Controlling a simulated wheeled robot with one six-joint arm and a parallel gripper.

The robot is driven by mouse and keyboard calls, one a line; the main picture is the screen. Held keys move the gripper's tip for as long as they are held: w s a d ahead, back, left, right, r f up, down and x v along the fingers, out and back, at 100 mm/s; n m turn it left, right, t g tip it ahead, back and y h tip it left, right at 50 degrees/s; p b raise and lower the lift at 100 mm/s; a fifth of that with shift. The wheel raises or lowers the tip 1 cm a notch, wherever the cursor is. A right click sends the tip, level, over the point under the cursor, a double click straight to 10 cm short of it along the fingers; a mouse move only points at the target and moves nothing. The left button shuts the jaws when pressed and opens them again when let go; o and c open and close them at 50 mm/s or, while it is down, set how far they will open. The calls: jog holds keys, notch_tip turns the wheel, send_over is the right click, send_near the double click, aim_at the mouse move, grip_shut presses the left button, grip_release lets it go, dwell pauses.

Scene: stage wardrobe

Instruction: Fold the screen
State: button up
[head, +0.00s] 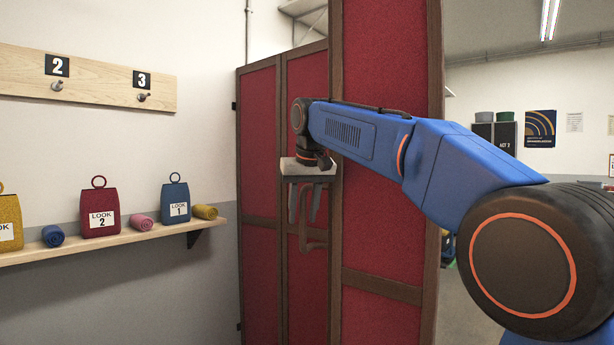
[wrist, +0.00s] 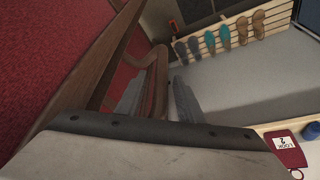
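The screen has tall red panels in brown frames. One panel (head: 385,150) stands near me, and narrower panels (head: 258,150) stand behind it, set at an angle and reaching the left wall. A brown handle (head: 304,237) is on a panel; the wrist view shows the handle (wrist: 158,62) too. My gripper (head: 304,205) points down at the handle. In the wrist view my gripper (wrist: 157,98) has its fingers apart, with the handle bar between them or just beyond. A gap shows on the right finger's side. I cannot tell whether either finger touches the bar.
A wall shelf (head: 120,240) at left holds a red bag (head: 100,212), a blue bag (head: 176,202), a yellow bag (head: 9,225) and rolled cloths. A peg board (head: 100,85) hangs above. A slatted shoe rack (wrist: 235,35) shows in the wrist view. Open floor lies right of the screen.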

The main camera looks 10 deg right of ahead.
jog(key=v, duration=1.4)
jog(key=shift+r, duration=0.15)
jog(key=shift+s, duration=0.15)
